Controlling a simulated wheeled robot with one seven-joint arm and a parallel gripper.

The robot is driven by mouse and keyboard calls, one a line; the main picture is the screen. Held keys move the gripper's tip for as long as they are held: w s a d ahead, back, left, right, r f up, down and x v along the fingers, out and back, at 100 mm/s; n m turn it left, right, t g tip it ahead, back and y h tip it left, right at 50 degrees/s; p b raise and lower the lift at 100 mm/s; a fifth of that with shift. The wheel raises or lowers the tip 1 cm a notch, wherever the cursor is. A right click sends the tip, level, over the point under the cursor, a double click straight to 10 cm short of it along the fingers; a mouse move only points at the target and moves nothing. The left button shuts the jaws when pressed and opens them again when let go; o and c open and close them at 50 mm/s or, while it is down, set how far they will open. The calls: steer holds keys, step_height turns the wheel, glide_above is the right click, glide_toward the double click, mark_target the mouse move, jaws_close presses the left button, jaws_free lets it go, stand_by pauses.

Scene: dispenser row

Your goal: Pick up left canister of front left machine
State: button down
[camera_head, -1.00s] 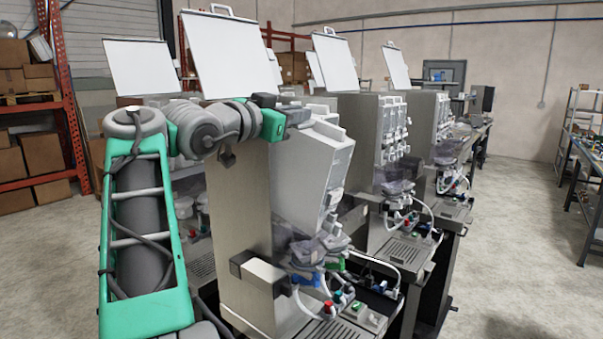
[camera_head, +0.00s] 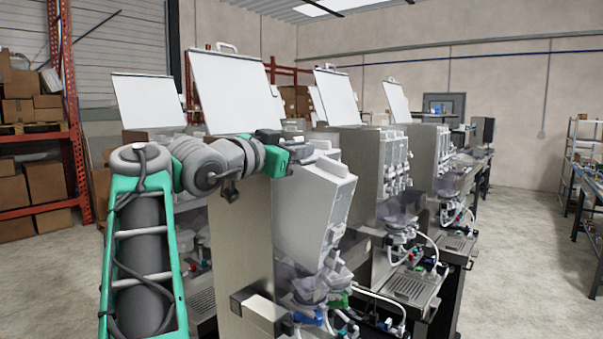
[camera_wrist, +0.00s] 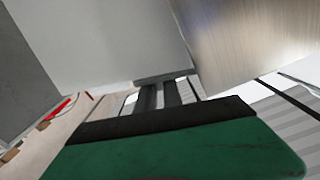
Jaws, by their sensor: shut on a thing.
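The front left machine (camera_head: 240,235) is the nearest one, with a brushed-metal side panel. My arm reaches over the side panel to the canister's top.
The machine's brushed-metal panel (camera_wrist: 245,40) is close beside the canister in the wrist view. A raised white lid (camera_head: 228,92) stands above the machine. More machines (camera_head: 375,170) stand in a row to the right. Open floor (camera_head: 520,285) lies at the right.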

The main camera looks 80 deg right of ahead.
steer(key=shift+r, duration=1.6)
steer(key=shift+s+a+r, duration=0.1)
steer(key=s+a+b, duration=0.6)
steer(key=s+a, duration=0.4)
steer(key=s, duration=0.4)
steer(key=shift+s, duration=0.3)
steer(key=shift+r, duration=0.15)
